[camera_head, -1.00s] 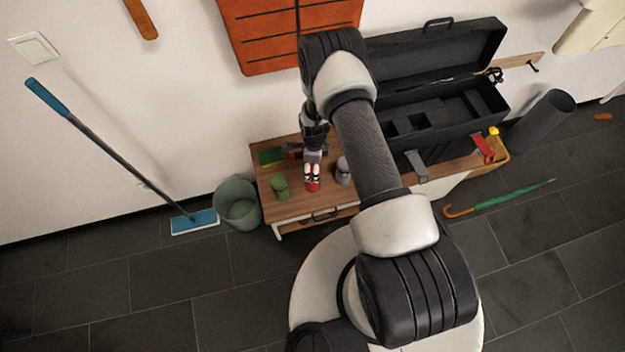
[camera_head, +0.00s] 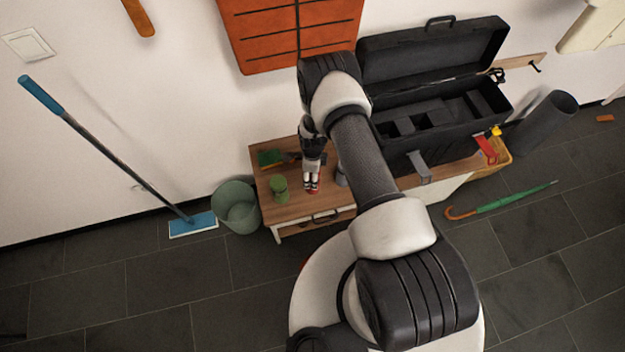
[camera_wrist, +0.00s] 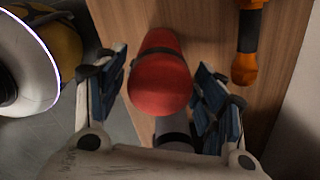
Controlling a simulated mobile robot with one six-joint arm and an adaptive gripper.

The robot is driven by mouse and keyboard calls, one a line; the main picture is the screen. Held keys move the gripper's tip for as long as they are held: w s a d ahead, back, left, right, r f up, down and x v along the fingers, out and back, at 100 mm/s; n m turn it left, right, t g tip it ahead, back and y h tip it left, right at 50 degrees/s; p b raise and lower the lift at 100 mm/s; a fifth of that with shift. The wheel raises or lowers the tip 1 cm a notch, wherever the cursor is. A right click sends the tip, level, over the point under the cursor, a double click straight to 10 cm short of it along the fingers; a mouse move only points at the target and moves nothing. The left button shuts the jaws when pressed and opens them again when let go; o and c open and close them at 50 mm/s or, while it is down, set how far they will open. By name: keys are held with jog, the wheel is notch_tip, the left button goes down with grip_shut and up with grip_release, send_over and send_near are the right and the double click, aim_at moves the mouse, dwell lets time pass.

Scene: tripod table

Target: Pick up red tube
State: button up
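The red tube (camera_wrist: 160,84) stands on the wooden tabletop (camera_wrist: 222,40). In the wrist view it lies between the two blue-padded fingers of my gripper (camera_wrist: 160,92), with a small gap visible on each side. In the head view my gripper (camera_head: 312,184) points down over the red tube (camera_head: 313,191), which is mostly hidden behind it. My gripper is open around the tube.
A green can (camera_head: 279,188) stands left of my gripper. A grey can (camera_head: 342,176) is close on the right, partly hidden by my arm. A black toolbox (camera_head: 440,130) stands open at the right. A bin (camera_head: 238,208) is on the floor left of the table.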

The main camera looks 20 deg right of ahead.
grip_shut()
dwell(0.6)
